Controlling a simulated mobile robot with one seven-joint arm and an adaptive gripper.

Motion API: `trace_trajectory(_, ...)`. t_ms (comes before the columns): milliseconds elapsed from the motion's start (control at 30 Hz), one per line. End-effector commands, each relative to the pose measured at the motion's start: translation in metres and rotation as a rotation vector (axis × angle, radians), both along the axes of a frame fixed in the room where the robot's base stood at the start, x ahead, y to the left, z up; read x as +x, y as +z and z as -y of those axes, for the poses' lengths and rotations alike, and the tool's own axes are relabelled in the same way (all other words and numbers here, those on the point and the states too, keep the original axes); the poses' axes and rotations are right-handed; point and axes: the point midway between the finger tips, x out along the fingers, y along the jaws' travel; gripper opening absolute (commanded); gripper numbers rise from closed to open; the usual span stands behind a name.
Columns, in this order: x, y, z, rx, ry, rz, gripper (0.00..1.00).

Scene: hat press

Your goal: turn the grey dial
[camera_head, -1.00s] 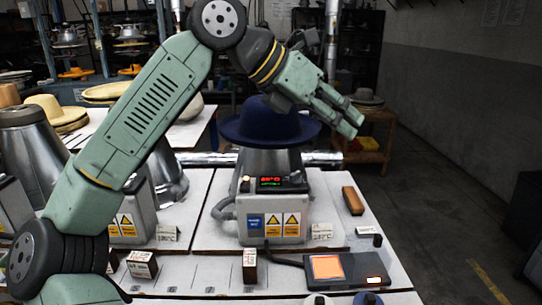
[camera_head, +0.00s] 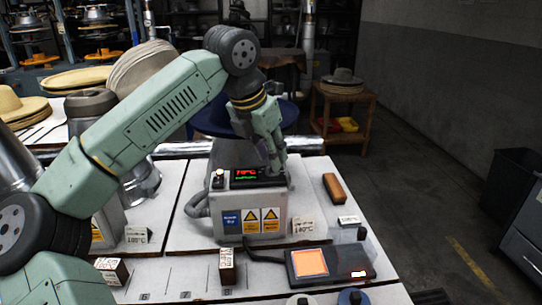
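The grey control box (camera_head: 250,207) with warning labels stands on the white bench in front of the hat press. Its top panel has a display (camera_head: 246,174) with red characters above a green line, and a small pale knob or lamp (camera_head: 218,179) at the left. My gripper (camera_head: 277,168) points down at the right end of this panel, its fingertips at or just above it. The fingers look close together, but their opening is not clear. I cannot make out the grey dial; the fingers cover that end of the panel. The dark blue hat (camera_head: 290,115) sits behind, partly hidden by my arm.
A brown block (camera_head: 334,188) lies right of the box. A dark pad with an orange screen (camera_head: 310,262) lies in front. Price-tag-like cards, one marked 140°C (camera_head: 302,226), stand nearby. Stacked hats (camera_head: 343,78) sit on a wooden stand behind.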

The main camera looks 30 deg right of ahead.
Motion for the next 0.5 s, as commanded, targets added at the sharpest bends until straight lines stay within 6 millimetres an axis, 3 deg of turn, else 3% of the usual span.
trace_trajectory(200, 0.002, -0.017, 0.007, -0.001, 0.001, -0.001, 0.29)
trace_trajectory(500, 0.003, -0.020, 0.008, -0.001, 0.001, 0.000, 0.29)
